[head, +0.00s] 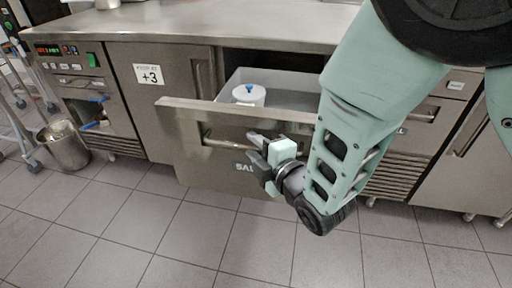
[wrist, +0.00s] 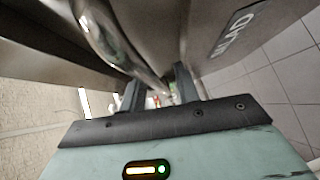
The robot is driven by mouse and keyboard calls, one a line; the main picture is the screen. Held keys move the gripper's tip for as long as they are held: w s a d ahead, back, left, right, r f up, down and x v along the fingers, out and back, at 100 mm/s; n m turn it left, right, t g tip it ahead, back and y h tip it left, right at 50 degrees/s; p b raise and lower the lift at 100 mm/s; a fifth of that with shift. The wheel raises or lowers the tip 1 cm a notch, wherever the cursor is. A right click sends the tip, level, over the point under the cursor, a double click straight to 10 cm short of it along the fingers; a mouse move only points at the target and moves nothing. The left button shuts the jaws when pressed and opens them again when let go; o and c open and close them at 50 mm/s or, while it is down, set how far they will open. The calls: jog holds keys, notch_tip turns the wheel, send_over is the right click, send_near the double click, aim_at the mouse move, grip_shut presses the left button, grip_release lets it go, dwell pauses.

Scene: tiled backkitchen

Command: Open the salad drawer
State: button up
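The salad drawer (head: 230,158) stands pulled out from the steel counter, its front well forward of the cabinet. Its inner tray shows, with a white tub (head: 248,95) with a blue knob inside. The bar handle (head: 222,142) runs across the drawer front; in the wrist view the handle (wrist: 112,38) runs close up toward the fingers. My gripper (head: 258,148) is at the handle's right part, in front of the drawer. Its fingers (wrist: 158,92) stand apart, with the handle's end between or just beside them. Firm contact cannot be told. My arm hides the drawer's right end.
A cabinet door marked +3 (head: 181,80) is left of the drawer. A metal bucket (head: 64,146) stands on the floor at left, near a wheeled rack (head: 14,85). The tiled floor (head: 185,240) before the drawer is clear. The worktop (head: 200,24) overhangs it.

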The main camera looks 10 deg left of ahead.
jog(key=p+v, duration=1.4)
jog(key=v, duration=0.3)
jog(key=shift+p, duration=0.4)
jog(key=shift+s, duration=0.15)
dwell(0.3)
